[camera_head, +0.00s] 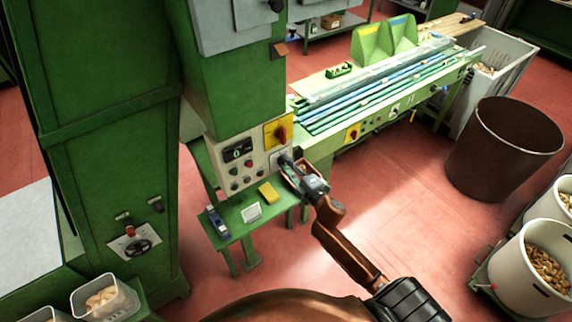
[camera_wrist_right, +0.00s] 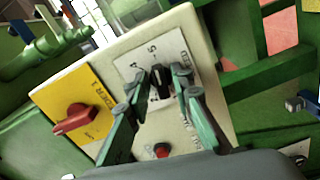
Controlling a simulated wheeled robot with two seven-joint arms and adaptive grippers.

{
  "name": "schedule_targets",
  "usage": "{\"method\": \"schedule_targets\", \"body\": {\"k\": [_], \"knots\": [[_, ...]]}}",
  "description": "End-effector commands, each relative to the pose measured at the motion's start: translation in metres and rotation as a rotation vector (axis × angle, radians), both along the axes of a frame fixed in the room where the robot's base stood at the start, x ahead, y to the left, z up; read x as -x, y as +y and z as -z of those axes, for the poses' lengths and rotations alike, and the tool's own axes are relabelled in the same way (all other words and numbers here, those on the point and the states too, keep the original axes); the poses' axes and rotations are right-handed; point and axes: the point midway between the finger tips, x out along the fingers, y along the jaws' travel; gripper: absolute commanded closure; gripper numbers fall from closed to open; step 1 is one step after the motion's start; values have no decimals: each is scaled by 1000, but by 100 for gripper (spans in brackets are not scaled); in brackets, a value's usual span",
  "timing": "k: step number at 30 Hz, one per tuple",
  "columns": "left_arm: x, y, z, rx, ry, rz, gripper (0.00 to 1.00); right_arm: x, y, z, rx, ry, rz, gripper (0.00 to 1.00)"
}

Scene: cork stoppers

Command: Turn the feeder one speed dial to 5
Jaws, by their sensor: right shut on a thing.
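The speed dial is a black knob (camera_wrist_right: 160,83) on a white scale plate (camera_wrist_right: 134,62) of the cream control panel (camera_wrist_right: 205,45). In the wrist view the numbers 4 and 5 show beyond the knob. The fingers hide part of the scale, and I cannot tell which number the knob points to. My right gripper (camera_wrist_right: 161,90) is shut on the knob, one finger on each side. In the head view my right gripper (camera_head: 290,164) is at the panel's right side and mostly covers the dial. My left gripper is not in view.
A red rotary switch (camera_wrist_right: 74,119) on a yellow plate sits left of the dial. A red button (camera_wrist_right: 162,151) is below it. A lit display (camera_head: 238,151) is on the panel's left. A green shelf (camera_head: 235,215) with small items is below; a conveyor table (camera_head: 385,115) extends right.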

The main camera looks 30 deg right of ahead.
Motion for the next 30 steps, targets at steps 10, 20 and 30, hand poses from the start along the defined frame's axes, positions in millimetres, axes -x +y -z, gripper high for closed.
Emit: {"method": "schedule_targets", "body": {"k": [10, 20, 30], "knots": [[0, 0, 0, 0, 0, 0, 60, 0, 0, 0, 0, 0, 1, 72], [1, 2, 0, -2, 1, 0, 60, 28, -3, 1, 0, 2, 2, 72], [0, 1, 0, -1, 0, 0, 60, 96, -8, 1, -2, 3, 3, 72]]}}
